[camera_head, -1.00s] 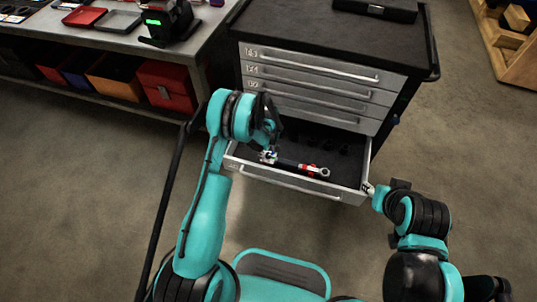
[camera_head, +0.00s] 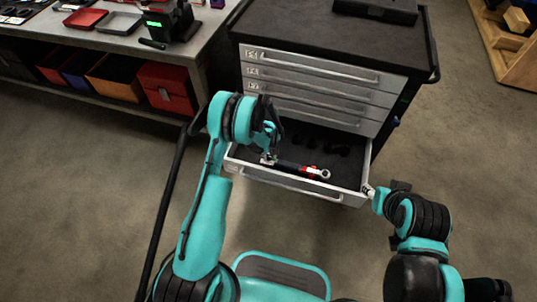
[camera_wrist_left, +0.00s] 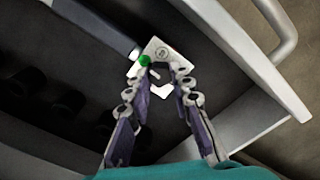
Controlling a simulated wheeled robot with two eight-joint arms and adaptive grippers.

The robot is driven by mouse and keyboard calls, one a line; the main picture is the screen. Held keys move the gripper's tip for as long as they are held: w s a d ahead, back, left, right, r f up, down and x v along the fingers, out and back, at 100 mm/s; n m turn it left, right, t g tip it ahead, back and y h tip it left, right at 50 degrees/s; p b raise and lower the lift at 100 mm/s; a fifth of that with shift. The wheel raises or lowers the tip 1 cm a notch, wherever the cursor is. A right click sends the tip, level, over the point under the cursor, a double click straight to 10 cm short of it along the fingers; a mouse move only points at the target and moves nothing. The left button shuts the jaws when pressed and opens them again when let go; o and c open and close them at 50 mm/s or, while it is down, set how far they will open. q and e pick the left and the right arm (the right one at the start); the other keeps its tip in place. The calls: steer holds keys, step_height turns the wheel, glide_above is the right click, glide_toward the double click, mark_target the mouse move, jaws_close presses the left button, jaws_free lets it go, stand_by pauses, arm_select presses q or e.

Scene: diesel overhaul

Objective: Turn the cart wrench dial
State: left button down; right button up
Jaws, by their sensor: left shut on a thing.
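The wrench (camera_head: 311,171) lies in the open drawer (camera_head: 345,192) of the cart, with a dark shaft, red parts and a silver ring end at right. Its left end is at my left gripper (camera_head: 268,157), which reaches down into the drawer. In the left wrist view, the fingertips of my left gripper (camera_wrist_left: 163,69) are shut on the pale end piece (camera_wrist_left: 156,48), which carries a green dot and a round mark. The fingers partly hide this piece. My right gripper (camera_head: 369,190) is at the drawer's front right corner; its fingers are too small to read.
The cart's upper drawers (camera_head: 310,88) are closed above the open one. A workbench (camera_head: 120,38) with trays and a black device stands at the left. A wooden crate (camera_head: 505,50) stands at the far right. Floor around the cart is clear.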

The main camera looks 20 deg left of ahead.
mark_target(269, 156)
arm_select(q)
steer(key=m, duration=0.5)
steer(key=shift+m, duration=0.4)
steer(key=m, duration=0.4)
steer(key=shift+m, duration=0.4)
steer(key=c, duration=1.3)
jaws_free()
steer(key=shift+r, duration=0.1)
step_height(269, 156, up, 12)
steer(key=shift+f, duration=0.1)
